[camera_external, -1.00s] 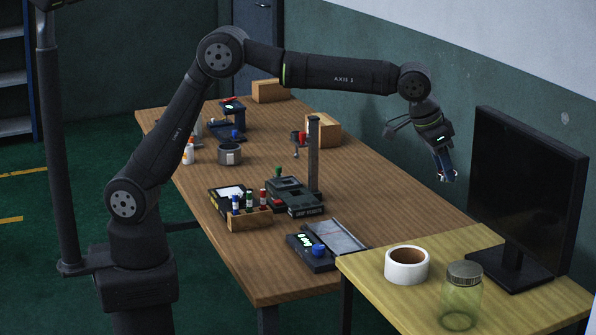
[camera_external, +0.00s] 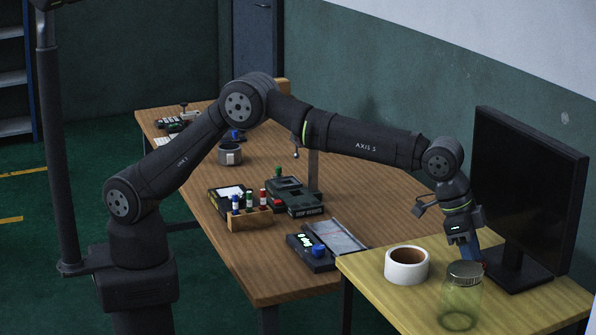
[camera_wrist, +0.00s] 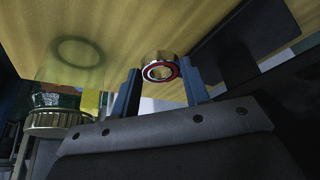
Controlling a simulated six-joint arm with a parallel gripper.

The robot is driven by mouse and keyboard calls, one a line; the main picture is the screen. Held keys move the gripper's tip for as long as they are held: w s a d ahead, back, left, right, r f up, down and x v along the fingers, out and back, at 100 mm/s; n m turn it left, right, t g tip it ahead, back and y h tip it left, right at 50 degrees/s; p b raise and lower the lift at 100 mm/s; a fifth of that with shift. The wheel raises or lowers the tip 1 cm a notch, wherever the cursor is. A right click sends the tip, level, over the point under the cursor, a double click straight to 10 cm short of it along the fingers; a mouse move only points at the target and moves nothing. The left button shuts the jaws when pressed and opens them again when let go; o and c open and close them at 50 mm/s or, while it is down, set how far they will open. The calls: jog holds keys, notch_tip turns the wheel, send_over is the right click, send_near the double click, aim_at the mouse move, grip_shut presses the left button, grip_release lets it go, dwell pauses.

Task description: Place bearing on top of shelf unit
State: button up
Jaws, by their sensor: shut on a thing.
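My gripper (camera_external: 476,262) is low over the yellow-topped small table, behind the glass jar and in front of the monitor. In the wrist view its fingertips (camera_wrist: 160,72) are shut on the bearing (camera_wrist: 159,70), a small metal ring with a red band. In the external view the bearing is mostly hidden by the jar's lid and the fingers. A shelf unit (camera_external: 36,75) with a blue post stands at the far left edge; its top is out of frame.
The glass jar (camera_external: 461,300) with a metal lid is very close to my gripper. A tape roll (camera_external: 406,265) stands to the left, the monitor (camera_external: 530,190) to the right. The long wooden table (camera_external: 240,265) holds a mug, marker holder and devices.

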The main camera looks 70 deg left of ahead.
jog(key=shift+f, duration=2.2)
jog(key=shift+f, duration=0.15)
jog(key=o, duration=1)
jog(key=v, duration=1.2)
